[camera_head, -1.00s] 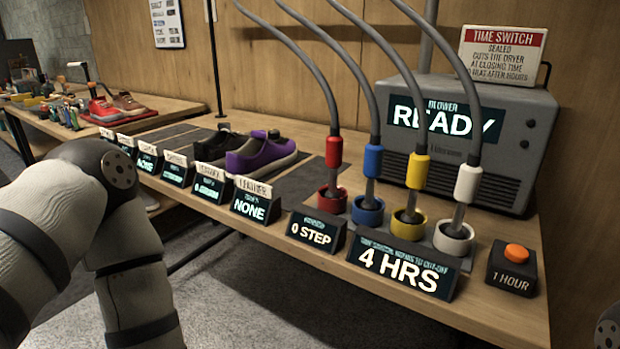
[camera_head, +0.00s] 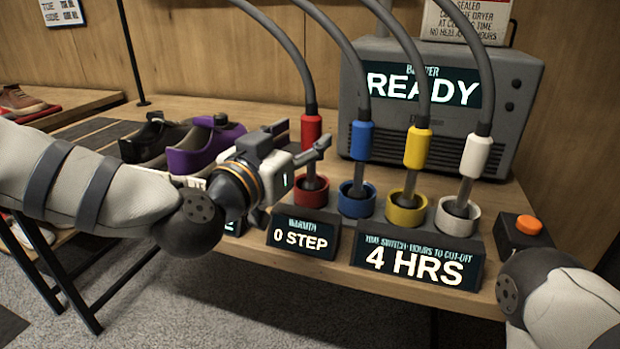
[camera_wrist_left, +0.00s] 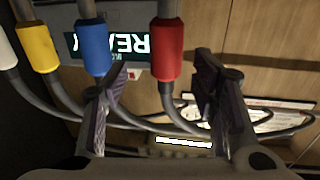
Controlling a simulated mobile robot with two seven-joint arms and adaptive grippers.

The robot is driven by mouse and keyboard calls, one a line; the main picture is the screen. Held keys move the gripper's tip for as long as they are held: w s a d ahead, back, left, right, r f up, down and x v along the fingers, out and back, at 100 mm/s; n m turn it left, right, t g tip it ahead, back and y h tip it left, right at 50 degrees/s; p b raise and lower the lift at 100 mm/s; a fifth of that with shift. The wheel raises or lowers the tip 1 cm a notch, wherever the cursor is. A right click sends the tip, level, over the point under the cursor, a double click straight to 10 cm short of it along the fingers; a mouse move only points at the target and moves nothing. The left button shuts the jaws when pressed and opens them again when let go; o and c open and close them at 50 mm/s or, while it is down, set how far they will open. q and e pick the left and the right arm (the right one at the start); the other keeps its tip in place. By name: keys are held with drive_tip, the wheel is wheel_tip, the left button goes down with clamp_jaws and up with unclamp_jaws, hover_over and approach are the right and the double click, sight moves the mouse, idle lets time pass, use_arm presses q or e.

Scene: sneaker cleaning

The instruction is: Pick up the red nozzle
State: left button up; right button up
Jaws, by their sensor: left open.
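The red nozzle (camera_head: 311,130) stands upright in the red ring holder (camera_head: 310,192), its grey hose rising from its top. My left gripper (camera_head: 299,139) is open and empty at the nozzle's height, its fingers pointing toward it. In the left wrist view, the red nozzle (camera_wrist_left: 167,52) shows in the gap between the two open fingers (camera_wrist_left: 160,72), ahead of them, and no finger visibly touches it. That view looks upside down. Only a part of my right arm shows at the lower right; its gripper is out of view.
Blue (camera_head: 362,140), yellow (camera_head: 417,147) and white (camera_head: 475,156) nozzles stand in a row to the right. Behind is the grey blower (camera_head: 520,95) reading READY. Signs reading 0 STEP (camera_head: 303,238) and 4 HRS (camera_head: 415,263) stand in front. A purple shoe (camera_head: 200,148) is left.

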sight(306, 130)
use_arm(q)
drive_tip(key=x, duration=0.5)
drive_tip(key=shift+w+a, duration=0.2)
drive_tip(key=shift+w, duration=0.2)
drive_tip(key=shift+r, duration=0.1)
clamp_jaws()
use_arm(e)
drive_tip(key=shift+s+a+f, duration=0.1)
drive_tip(key=shift+s+f, duration=0.1)
